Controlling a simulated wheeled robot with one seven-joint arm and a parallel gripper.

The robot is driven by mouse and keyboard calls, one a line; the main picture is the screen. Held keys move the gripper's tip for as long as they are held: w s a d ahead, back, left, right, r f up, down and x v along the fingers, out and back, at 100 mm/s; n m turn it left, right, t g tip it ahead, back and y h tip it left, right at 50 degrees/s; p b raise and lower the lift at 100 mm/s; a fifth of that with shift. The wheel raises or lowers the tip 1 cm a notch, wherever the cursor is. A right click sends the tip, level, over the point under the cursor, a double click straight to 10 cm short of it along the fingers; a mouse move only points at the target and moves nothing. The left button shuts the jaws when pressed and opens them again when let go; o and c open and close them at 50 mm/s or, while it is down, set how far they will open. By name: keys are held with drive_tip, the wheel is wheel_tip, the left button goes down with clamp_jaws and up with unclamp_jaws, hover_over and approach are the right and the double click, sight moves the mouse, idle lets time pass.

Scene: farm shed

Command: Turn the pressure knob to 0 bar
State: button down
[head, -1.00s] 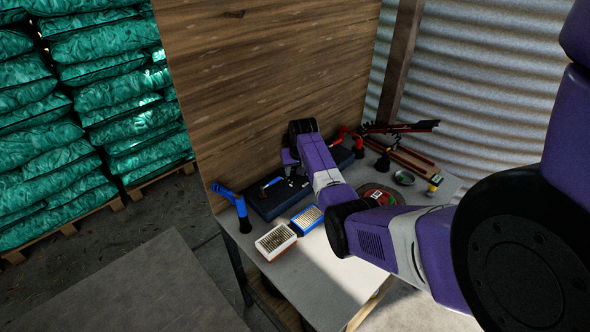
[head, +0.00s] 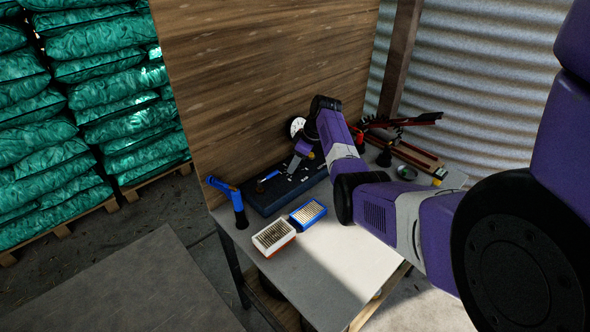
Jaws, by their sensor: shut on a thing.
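A round white gauge dial (head: 297,126) with dark markings shows near the wooden board, just left of my wrist. My gripper (head: 294,167) points down and left below the dial, above the dark blue tray. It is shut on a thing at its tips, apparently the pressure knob. The knob itself is hidden by my gripper and too small to make out. The dial reading cannot be read from here.
The blue tray (head: 262,199) holds small tools. Red tools (head: 405,121) lie at the right. The table's front (head: 320,275) is clear.

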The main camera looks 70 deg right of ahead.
drive_tip(key=shift+d+f+n+y+b, duration=0.15)
drive_tip(key=shift+n+y+b, duration=0.25)
drive_tip(key=shift+n+b, duration=0.8)
drive_tip(key=shift+n+y+b, duration=0.3)
drive_tip(key=shift+n+b, duration=0.4)
drive_tip(key=shift+b, duration=0.15)
drive_tip(key=c, duration=0.9)
unclamp_jaws()
drive_tip(key=shift+o, duration=0.2)
drive_tip(key=shift+r, duration=0.2)
drive_tip(key=p+v, duration=0.6)
drive_tip(key=v, duration=0.1)
drive_tip(key=shift+r, duration=0.35)
